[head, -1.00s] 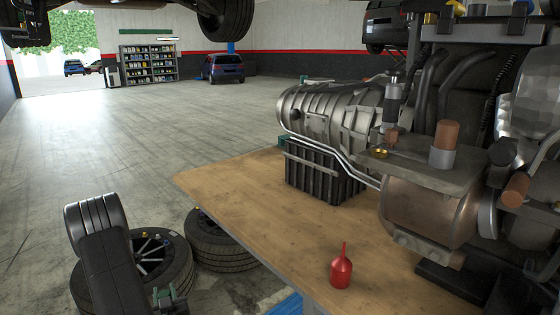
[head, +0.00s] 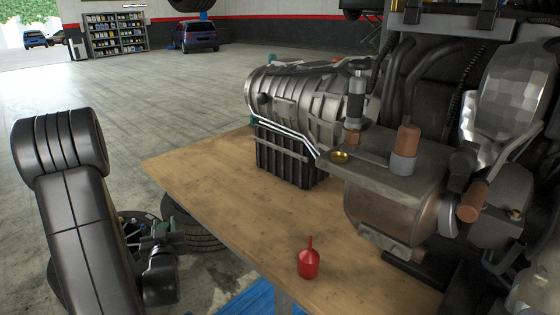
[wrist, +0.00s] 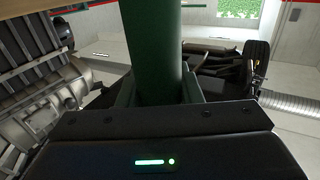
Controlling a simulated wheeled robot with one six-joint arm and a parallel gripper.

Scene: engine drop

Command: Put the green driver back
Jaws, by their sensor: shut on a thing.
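The green driver (wrist: 153,45) shows in the wrist view as a thick dark-green handle standing up between my jaws; its far end is cut off by the top of the frame. My gripper (wrist: 155,90) is shut on it. In the head view my gripper (head: 162,232) is small and dark at the lower left, beside the wooden table and apart from it. The driver is hard to make out there, with only a hint of green near the jaws.
The wooden table (head: 205,178) bears a large engine (head: 390,205), a black ribbed box (head: 285,160) and a red oil can (head: 308,262). Tyres (head: 195,235) lie on the floor behind my arm. The table's left front has bare room. Open floor lies left of the table.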

